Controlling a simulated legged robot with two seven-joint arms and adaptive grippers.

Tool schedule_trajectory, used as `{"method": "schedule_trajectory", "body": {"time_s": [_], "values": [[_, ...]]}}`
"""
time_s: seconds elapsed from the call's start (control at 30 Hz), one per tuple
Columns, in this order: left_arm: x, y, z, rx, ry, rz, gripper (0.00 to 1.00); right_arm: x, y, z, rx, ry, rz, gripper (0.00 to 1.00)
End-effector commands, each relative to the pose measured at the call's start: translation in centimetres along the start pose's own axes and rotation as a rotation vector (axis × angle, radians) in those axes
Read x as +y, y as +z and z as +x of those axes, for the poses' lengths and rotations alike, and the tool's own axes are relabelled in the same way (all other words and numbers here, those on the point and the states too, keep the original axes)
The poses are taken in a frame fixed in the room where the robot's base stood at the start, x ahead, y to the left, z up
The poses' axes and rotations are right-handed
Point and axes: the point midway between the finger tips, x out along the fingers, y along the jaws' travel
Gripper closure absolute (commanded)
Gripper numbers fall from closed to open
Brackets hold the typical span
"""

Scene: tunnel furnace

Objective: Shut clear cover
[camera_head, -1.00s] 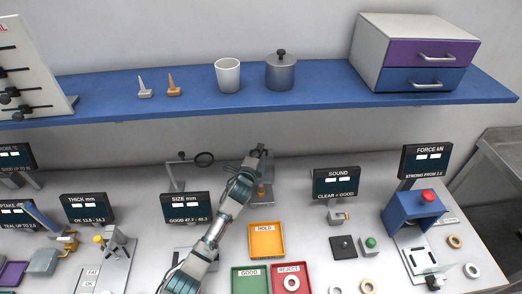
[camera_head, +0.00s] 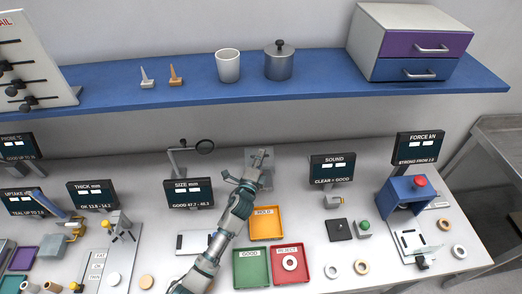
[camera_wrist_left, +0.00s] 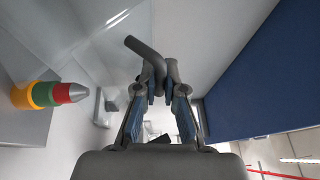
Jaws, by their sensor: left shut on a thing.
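The clear cover (camera_wrist_left: 85,28) is a see-through panel at the upper left of the left wrist view, tilted. In the head view it is a faint pale patch around the gripper, and its edges are hard to make out. My left gripper (camera_wrist_left: 157,92) is shut on a dark bent handle (camera_wrist_left: 146,52) beside the cover; the joint between them is not clear. In the head view the left gripper (camera_head: 256,166) is at the back of the table, behind the HOLD tray. My right gripper is not in view.
The orange HOLD tray (camera_head: 282,222), green GOOD tray (camera_head: 237,275) and red REJECT tray (camera_head: 304,277) lie in front. The SIZE display (camera_head: 189,193) and SOUND display (camera_head: 332,169) flank the gripper. A blue shelf (camera_head: 310,83) hangs above the back edge.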

Motion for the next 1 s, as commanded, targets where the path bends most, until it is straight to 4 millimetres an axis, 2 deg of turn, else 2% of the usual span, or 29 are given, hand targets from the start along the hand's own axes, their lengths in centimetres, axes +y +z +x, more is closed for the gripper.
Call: {"method": "schedule_trajectory", "body": {"time_s": [0.03, 0.57, 0.6, 0.63, 1.0], "values": [[0.63, 0.33, -0.26, -0.008, 0.013, 0.003, 1.00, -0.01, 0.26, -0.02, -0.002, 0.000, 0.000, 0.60], [0.87, 0.13, -0.64, -0.009, 0.014, 0.004, 1.00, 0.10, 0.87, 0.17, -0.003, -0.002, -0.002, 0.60], [0.88, 0.13, -0.64, -0.009, 0.014, 0.004, 0.87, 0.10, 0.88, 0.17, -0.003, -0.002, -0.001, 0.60], [0.88, 0.12, -0.64, -0.009, 0.014, 0.004, 0.79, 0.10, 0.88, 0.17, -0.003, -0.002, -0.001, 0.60], [0.55, -0.21, -0.65, -0.005, 0.008, 0.003, 0.79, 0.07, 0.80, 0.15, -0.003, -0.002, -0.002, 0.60]]}}
